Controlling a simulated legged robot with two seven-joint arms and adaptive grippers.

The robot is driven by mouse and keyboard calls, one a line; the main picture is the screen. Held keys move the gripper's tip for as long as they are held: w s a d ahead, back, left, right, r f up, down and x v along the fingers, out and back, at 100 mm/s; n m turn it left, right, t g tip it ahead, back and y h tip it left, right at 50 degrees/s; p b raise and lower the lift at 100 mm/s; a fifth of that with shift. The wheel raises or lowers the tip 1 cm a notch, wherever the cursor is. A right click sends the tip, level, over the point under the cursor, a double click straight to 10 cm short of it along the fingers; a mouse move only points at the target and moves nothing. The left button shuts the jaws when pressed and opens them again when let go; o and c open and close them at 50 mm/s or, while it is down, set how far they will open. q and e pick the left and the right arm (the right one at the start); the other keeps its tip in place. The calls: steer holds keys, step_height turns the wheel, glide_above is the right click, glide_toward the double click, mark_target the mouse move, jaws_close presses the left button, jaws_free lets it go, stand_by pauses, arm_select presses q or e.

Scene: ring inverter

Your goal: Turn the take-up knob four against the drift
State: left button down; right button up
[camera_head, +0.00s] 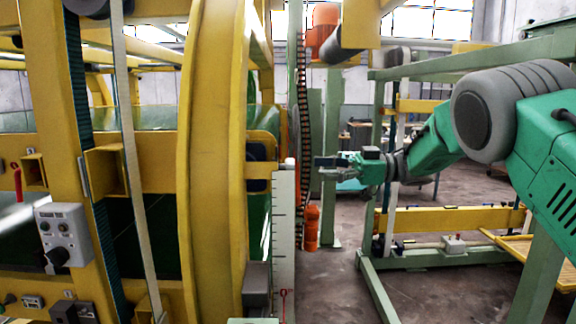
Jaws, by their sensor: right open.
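My right gripper (322,167) reaches in from the right on its green arm. It is open and empty, in the air just right of the yellow ring frame (212,150). A pale upright scale (284,225) with dark tick marks stands left of and below the gripper, with a small red pointer (284,293) low on it. A grey control box (64,236) with dark knobs is at the far left, well away from the gripper. I cannot tell which part is the take-up knob. My left gripper is not in view.
A dark cable chain (303,130) hangs beside the gripper, with an orange motor (322,30) above and an orange part (312,228) below. A green stand (440,258) with yellow beams is at the right. The grey floor (335,290) between is mostly clear.

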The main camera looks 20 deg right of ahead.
mark_target(290, 168)
steer(key=p+x, duration=0.1)
steer(key=x, duration=0.6)
steer(key=shift+w+a, duration=0.1)
steer(key=shift+w, duration=0.05)
steer(key=shift+a+f, duration=0.1)
steer(key=shift+a, duration=0.15)
steer(key=c, duration=1.2)
